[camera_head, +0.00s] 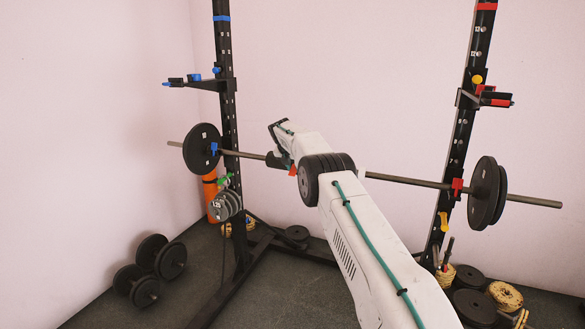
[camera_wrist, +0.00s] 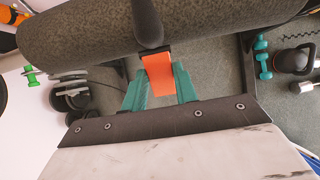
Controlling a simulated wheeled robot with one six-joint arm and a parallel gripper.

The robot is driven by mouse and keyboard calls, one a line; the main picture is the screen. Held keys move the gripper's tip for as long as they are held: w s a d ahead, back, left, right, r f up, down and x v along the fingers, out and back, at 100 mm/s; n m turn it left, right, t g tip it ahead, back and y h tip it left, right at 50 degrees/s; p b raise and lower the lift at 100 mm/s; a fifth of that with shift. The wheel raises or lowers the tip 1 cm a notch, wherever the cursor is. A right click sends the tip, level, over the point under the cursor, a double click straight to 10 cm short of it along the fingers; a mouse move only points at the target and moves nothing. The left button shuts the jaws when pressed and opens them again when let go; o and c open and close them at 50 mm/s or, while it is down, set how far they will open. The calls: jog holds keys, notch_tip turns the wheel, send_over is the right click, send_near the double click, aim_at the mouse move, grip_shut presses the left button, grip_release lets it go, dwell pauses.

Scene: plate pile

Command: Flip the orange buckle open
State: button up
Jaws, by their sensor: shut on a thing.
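The orange buckle (camera_wrist: 158,73) is in the middle of the wrist view, against a thick dark cylinder (camera_wrist: 90,45) and just below a black strap or lever (camera_wrist: 147,22). My gripper (camera_wrist: 160,82) has its teal fingers on either side of the buckle and is shut on it. The buckle looks closed down, but its hinge is not clear. In the head view my gripper (camera_head: 287,165) is at the barbell, with a small orange-red bit (camera_head: 293,170) of the buckle showing. My arm hides much of the bar there.
The barbell (camera_head: 410,181) spans the black rack uprights (camera_head: 226,120), with plates (camera_head: 202,147) at both ends. Dumbbells (camera_head: 160,256) lie on the floor at left. More plates (camera_head: 475,305) are at lower right. The wrist view shows teal dumbbells (camera_wrist: 263,58) and a kettlebell (camera_wrist: 293,60) below.

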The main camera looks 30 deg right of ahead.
jog(key=o, duration=1)
jog(key=shift+d, duration=0.1)
jog(key=shift+v, duration=3.95)
